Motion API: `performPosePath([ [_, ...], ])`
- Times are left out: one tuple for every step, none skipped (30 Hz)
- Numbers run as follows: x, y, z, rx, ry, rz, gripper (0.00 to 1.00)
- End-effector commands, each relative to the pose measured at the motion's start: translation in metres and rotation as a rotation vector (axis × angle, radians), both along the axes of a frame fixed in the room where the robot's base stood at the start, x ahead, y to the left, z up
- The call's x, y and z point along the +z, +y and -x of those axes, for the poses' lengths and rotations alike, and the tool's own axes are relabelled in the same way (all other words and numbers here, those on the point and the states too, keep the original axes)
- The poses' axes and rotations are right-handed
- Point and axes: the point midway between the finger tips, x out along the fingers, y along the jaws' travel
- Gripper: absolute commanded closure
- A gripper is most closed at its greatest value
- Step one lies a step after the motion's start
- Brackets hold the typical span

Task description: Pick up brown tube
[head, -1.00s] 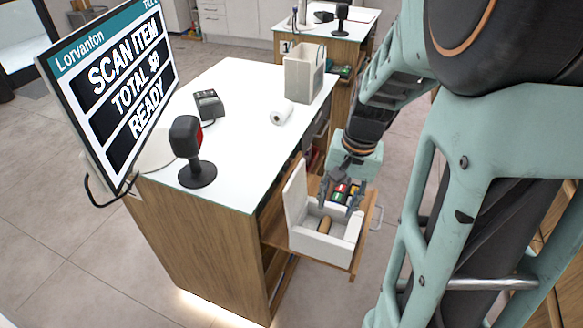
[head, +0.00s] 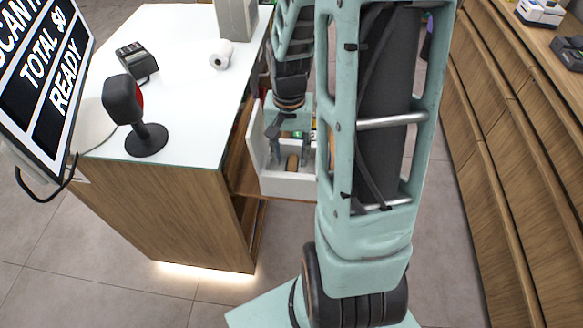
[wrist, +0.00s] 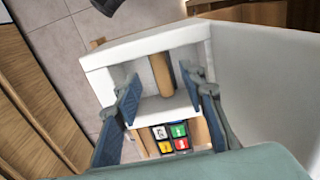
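The brown tube (head: 292,162) lies inside a white open box (head: 288,187) in the pulled-out drawer of the counter. In the wrist view the tube (wrist: 162,72) shows between my fingers, with its far end near the white box wall (wrist: 105,56). My gripper (head: 289,153) is open, its fingers pointing down into the box. In the wrist view my gripper (wrist: 161,82) has one blue-padded finger on each side of the tube, with clear gaps. I cannot tell how far the fingertips are above the tube.
Coloured squares on a small block (wrist: 170,137) sit beside the tube's compartment. The counter top (head: 180,60) holds a scanner (head: 126,108), a card terminal (head: 136,62) and a paper roll (head: 221,55). Wooden cabinets (head: 520,170) stand at right.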

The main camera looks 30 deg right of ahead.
Motion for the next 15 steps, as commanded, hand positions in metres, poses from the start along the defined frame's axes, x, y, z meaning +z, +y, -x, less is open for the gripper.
performPosePath([
  [-0.003,0.0,0.0,0.0,0.0,0.0,0.62],
  [-0.004,0.0,0.0,0.0,-0.001,0.0,0.62],
  [-0.007,-0.001,-0.001,0.0,0.0,0.0,0.62],
  [-0.009,-0.001,-0.001,0.0,0.001,-0.001,0.62],
  [-0.012,-0.002,-0.001,-0.001,0.002,-0.001,0.62],
  [-0.016,-0.003,-0.002,-0.001,0.002,-0.001,0.62],
  [-0.021,-0.003,-0.002,-0.001,0.002,-0.002,0.62],
  [-0.025,-0.004,-0.003,0.0,0.003,-0.002,0.62],
  [-0.03,-0.005,-0.004,0.0,0.002,-0.001,0.62],
  [-0.034,-0.006,-0.005,0.0,0.002,-0.002,0.62],
  [-0.037,-0.006,-0.005,0.0,0.002,-0.002,0.62],
  [-0.043,-0.006,-0.005,0.0,0.002,-0.002,0.62],
  [-0.047,-0.006,-0.005,-0.001,0.002,-0.002,0.62],
  [-0.049,-0.006,-0.005,0.0,0.002,-0.001,0.62],
  [-0.052,-0.006,-0.005,0.0,0.0,0.0,0.62],
])
